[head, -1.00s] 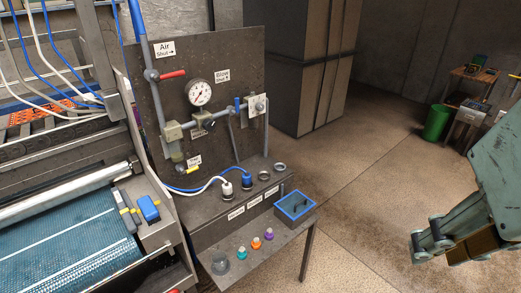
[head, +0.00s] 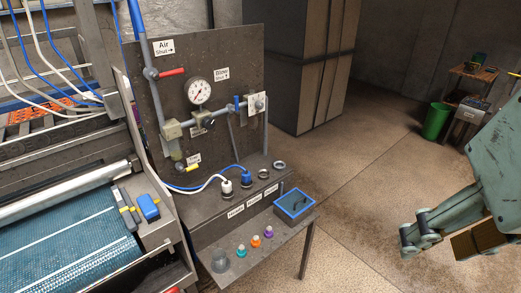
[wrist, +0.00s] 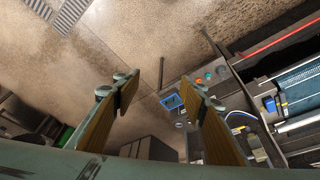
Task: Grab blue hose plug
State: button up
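The blue hose plug (head: 246,177) stands upright in a round socket on the bench ledge, with a blue hose running left from it. A white hose plug (head: 227,187) stands in the socket to its left. My gripper (head: 440,243) is at the right edge of the head view, over open floor, well apart from the bench and the plug. In the wrist view my gripper (wrist: 162,80) has its two padded fingers spread wide with nothing between them. There the bench is small and distant, beyond the right finger, and the plug is too small to tell clearly.
A panel with a gauge (head: 198,91) and valves rises behind the sockets. A rug machine (head: 60,235) stands left. Floor between bench and gripper is clear.

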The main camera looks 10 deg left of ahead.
jog(key=w+a+r+n+g+y, duration=0.1)
jog(key=w+a+r+n, duration=0.15)
jog(key=w, duration=0.75)
jog(key=w+a+r+n, duration=0.1)
jog(key=w+a+n, duration=0.2)
jog(key=w, duration=0.6)
jog(key=n+g+y, duration=0.2)
jog(key=n+g, duration=0.2)
jog(key=n, duration=1.1)
send_over(249, 173)
jog(key=d, duration=0.2)
notch_tip(249, 173, down, 34)
jog(key=shift+w, duration=0.35)
jog(key=shift+d+f, duration=0.1)
jog(key=shift+b+x, duration=0.4)
jog(key=shift+x, duration=3.85)
